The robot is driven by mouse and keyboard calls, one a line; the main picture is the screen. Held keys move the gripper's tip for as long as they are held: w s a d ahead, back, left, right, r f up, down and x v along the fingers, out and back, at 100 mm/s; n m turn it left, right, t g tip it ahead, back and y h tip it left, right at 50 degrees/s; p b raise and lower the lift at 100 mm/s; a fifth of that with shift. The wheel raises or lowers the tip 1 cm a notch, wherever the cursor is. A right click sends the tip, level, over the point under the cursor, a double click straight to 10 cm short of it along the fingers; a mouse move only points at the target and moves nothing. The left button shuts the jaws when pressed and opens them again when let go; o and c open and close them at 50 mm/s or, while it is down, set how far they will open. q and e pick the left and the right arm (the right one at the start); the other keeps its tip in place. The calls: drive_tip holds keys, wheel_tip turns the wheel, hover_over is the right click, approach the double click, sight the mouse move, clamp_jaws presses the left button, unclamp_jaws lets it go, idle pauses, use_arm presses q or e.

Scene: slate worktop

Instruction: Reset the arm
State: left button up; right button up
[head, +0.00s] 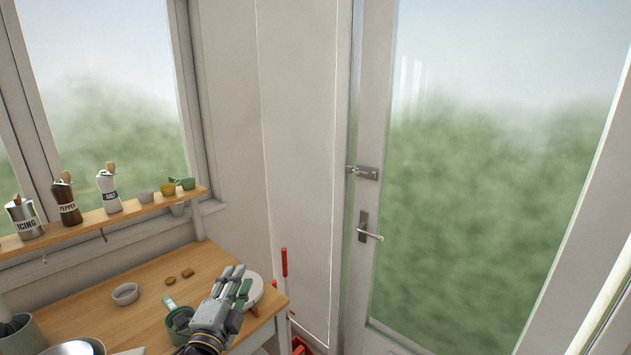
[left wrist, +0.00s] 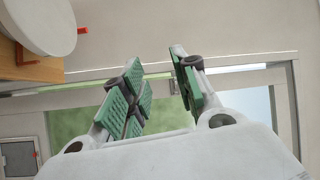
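My left gripper (head: 236,280) is raised above the right end of the wooden table (head: 215,262) in the head view. In the left wrist view its two green-padded fingers (left wrist: 158,85) stand apart with nothing between them. Behind the fingers, that view shows a window or door frame and pale wall. My right gripper is in neither view.
A round white board (head: 252,292) lies behind the gripper. A green cup (head: 180,322) and a small bowl (head: 125,294) stand to its left. A shelf (head: 150,212) holds shakers and small pots. A glazed door (head: 480,190) is at right.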

use_arm(q)
drive_tip(key=s+a+f+n+g+y, duration=0.25)
drive_tip(key=s+f+n+g, duration=0.2)
drive_tip(key=f, duration=0.35)
drive_tip(key=s+a+f+n+g+y, duration=0.1)
drive_tip(key=s+a+f+n+g, duration=0.2)
drive_tip(key=f+n, duration=0.3)
drive_tip(key=s+d+f+n+g+h, duration=0.1)
drive_tip(key=s+f+n+g, duration=0.1)
drive_tip(key=s+f+g, duration=0.35)
drive_tip(key=s+d+f+n+g+h, duration=0.1)
drive_tip(key=s+f+n+g, duration=0.1)
drive_tip(key=s+f, duration=0.65)
drive_tip(key=s+f+g, duration=0.1)
drive_tip(key=s+f, duration=0.1)
drive_tip(key=f, duration=1.3)
drive_tip(key=s+f, duration=0.3)
drive_tip(key=f, duration=1.2)
drive_tip(key=s+a+f+g, duration=0.1)
drive_tip(key=s+a+f, duration=0.1)
drive_tip(key=s+f, duration=0.8)
drive_tip(key=s+a+f, duration=0.2)
drive_tip(key=s+f, duration=0.8)
drive_tip(key=s, duration=0.2)
drive_tip(key=shift+s+a+f+g, duration=0.2)
drive_tip(key=shift+g, duration=0.2)
drive_tip(key=shift+y, duration=0.25)
